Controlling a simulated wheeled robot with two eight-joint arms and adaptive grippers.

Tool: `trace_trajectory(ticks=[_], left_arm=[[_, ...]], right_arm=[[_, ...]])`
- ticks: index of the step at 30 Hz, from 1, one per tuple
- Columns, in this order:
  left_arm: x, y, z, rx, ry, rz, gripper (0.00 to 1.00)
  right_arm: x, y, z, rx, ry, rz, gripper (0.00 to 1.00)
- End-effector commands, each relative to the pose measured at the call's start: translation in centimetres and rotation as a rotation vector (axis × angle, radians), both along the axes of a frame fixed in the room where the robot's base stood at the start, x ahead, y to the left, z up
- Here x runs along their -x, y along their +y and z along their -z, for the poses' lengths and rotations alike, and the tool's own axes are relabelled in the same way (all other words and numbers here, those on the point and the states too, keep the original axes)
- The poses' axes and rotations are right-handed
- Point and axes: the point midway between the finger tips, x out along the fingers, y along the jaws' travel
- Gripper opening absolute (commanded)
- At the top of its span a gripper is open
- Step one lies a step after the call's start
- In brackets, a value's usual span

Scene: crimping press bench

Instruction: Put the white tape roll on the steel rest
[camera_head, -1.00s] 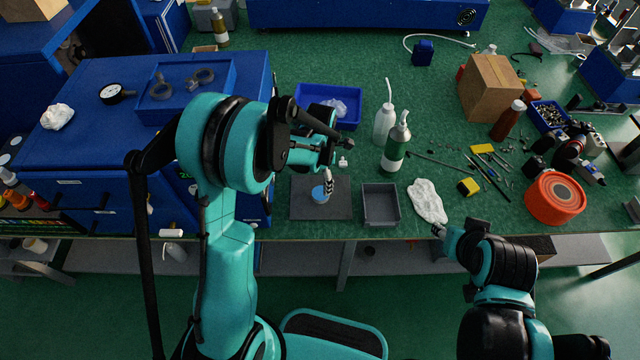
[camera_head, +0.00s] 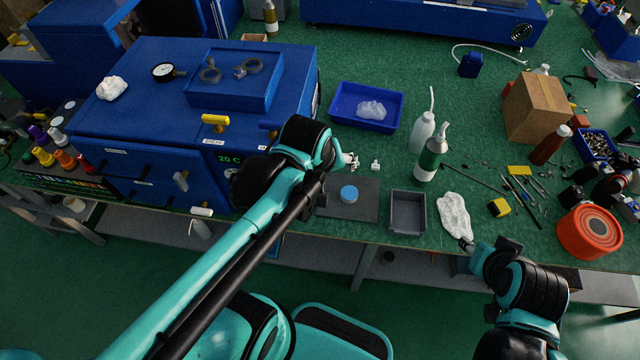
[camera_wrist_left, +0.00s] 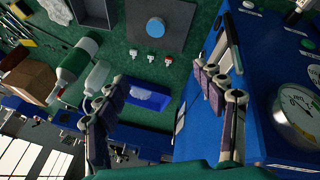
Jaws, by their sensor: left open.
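I cannot make out a white tape roll for certain in either view. A dark grey plate (camera_head: 367,208), perhaps the steel rest, lies near the bench's front edge with a blue disc (camera_head: 349,193) on it. Plate (camera_wrist_left: 178,12) and disc (camera_wrist_left: 156,27) also show at the top of the left wrist view. My left gripper (camera_wrist_left: 165,105) is open and empty, its fingers wide apart. In the head view it is mostly hidden by its own wrist, just behind and left of the plate. My right gripper (camera_head: 467,246) is by the bench's front edge; its jaws are too small to tell.
Small white fittings (camera_wrist_left: 150,57) lie beside the plate. A grey tray (camera_head: 408,212), blue bin (camera_head: 367,106), green-and-white bottle (camera_head: 431,158) and white cloth (camera_head: 454,215) stand nearby. The blue machine (camera_head: 120,135) is on the left, with rings (camera_head: 210,73) in its top tray.

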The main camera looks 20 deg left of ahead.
Motion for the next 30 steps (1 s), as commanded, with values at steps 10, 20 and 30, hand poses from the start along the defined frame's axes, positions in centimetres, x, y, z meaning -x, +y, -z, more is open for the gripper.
trace_trajectory(ticks=[10, 20, 30], left_arm=[[4.9, 0.5, -0.2, -0.319, -0.16, 0.531, 0.69], [5.0, 0.5, -0.2, -0.339, -0.167, 0.561, 0.69], [5.0, 0.5, 4.1, -0.339, -0.166, 0.56, 0.69]], right_arm=[[0.0, 0.0, 0.0, 0.0, 0.0, 0.0, 0.4], [0.0, 0.0, 0.1, 0.0, 0.0, 0.0, 0.4], [0.0, 0.0, 4.4, 0.0, 0.0, 0.0, 0.4]])
